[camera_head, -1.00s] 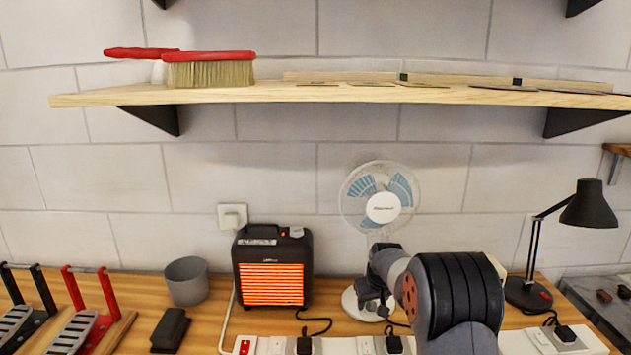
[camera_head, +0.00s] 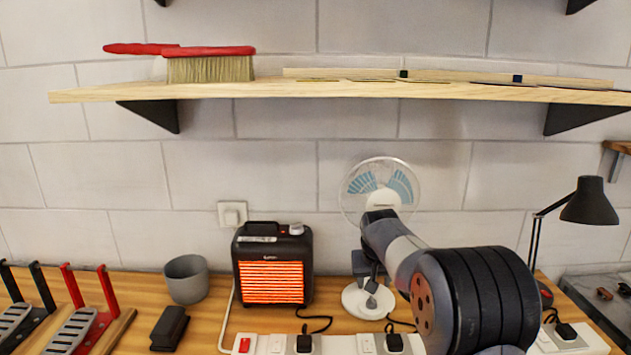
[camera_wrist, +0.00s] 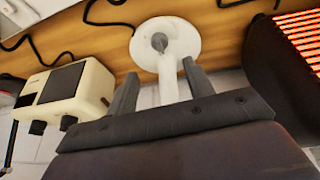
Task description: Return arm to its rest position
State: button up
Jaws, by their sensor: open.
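My gripper (camera_wrist: 160,84) shows in the wrist view with its two fingers apart and nothing between them. In that view it lies over the white stem of the fan, whose round base (camera_wrist: 180,38) is beyond the fingers. I cannot tell whether they touch. In the head view my arm reaches in from the lower right, and its wrist end is in front of the fan (camera_head: 408,190), hiding part of its hub and stem. The fan stands on the wooden bench (camera_head: 335,322).
A black heater (camera_head: 272,265) with a glowing orange grille stands left of the fan. A grey cup (camera_head: 186,279), a power strip (camera_head: 275,345) and a black lamp (camera_head: 588,203) are nearby. A cream device (camera_wrist: 68,95) shows in the wrist view. A shelf (camera_head: 330,90) holding a red brush (camera_head: 210,66) is above.

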jog(key=shift+w+d+f+n+g+y+b, duration=0.2)
jog(key=shift+d+f+n+y+b, duration=0.3)
jog(key=shift+n, duration=0.95)
jog(key=shift+w+d+f+n+g+y+b, duration=0.1)
jog(key=shift+w+d+f+n+y+b, duration=0.4)
jog(key=shift+n, duration=1)
jog(key=shift+d+f+n+g+y+b, duration=0.1)
jog(key=shift+d+f+n+y+b, duration=0.4)
jog(key=shift+n, duration=0.95)
jog(key=shift+r, duration=0.25)
jog(key=shift+r, duration=0.1)
